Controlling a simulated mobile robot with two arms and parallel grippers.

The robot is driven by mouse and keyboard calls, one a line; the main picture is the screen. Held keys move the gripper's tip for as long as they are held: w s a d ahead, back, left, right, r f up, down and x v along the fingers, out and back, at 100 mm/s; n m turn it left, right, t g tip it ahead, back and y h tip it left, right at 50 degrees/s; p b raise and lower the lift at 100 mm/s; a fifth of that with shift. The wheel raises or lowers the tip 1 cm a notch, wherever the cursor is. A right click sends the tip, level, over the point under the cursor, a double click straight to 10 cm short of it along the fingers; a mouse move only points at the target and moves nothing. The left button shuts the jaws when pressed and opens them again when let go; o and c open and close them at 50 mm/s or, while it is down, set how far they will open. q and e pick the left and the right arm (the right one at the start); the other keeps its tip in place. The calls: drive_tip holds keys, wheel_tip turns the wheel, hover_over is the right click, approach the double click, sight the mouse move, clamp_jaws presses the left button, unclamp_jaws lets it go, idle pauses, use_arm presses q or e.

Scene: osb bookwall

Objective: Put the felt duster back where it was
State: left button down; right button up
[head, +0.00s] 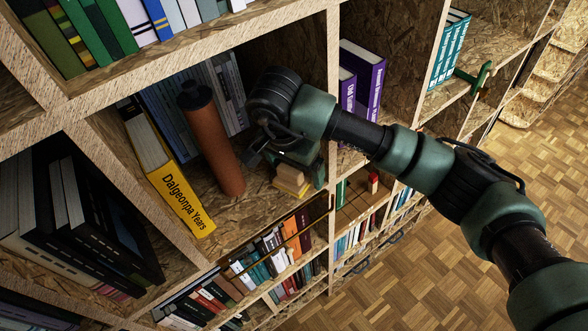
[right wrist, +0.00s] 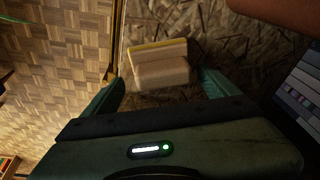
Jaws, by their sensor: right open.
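The felt duster, a small pale block with a yellow layer, (head: 291,182) sits on the OSB shelf board near its front edge, right of the brown tube. It also shows in the right wrist view (right wrist: 160,66), just beyond the fingertips. My right gripper (head: 288,168) reaches into this compartment from the right, close above and behind the duster. In the right wrist view its two green fingers (right wrist: 160,88) are spread with the duster's near end about between their tips; I cannot tell whether they touch it. My left gripper is in neither view.
A brown tube with a black cap (head: 213,145) stands tilted in the picture left of my gripper, beside a yellow book (head: 181,198). An upright divider (head: 333,100) stands between. Parquet floor (head: 420,270) lies open below.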

sight(292, 170)
drive_tip(key=shift+r, duration=0.2)
drive_tip(key=shift+r+p, duration=0.35)
drive_tip(key=shift+p, duration=0.25)
drive_tip(key=b+v, duration=0.2)
drive_tip(key=v, duration=0.2)
drive_tip(key=shift+s+a+r, duration=0.1)
drive_tip(key=shift+s+r, duration=0.05)
drive_tip(key=shift+r, duration=0.25)
drive_tip(key=s+a+b, duration=0.3)
drive_tip(key=s+a, duration=0.2)
drive_tip(key=s, duration=0.5)
drive_tip(key=shift+s+a+f+b, duration=0.15)
drive_tip(key=shift+s+a+b, duration=0.1)
drive_tip(key=shift+s+b, duration=0.1)
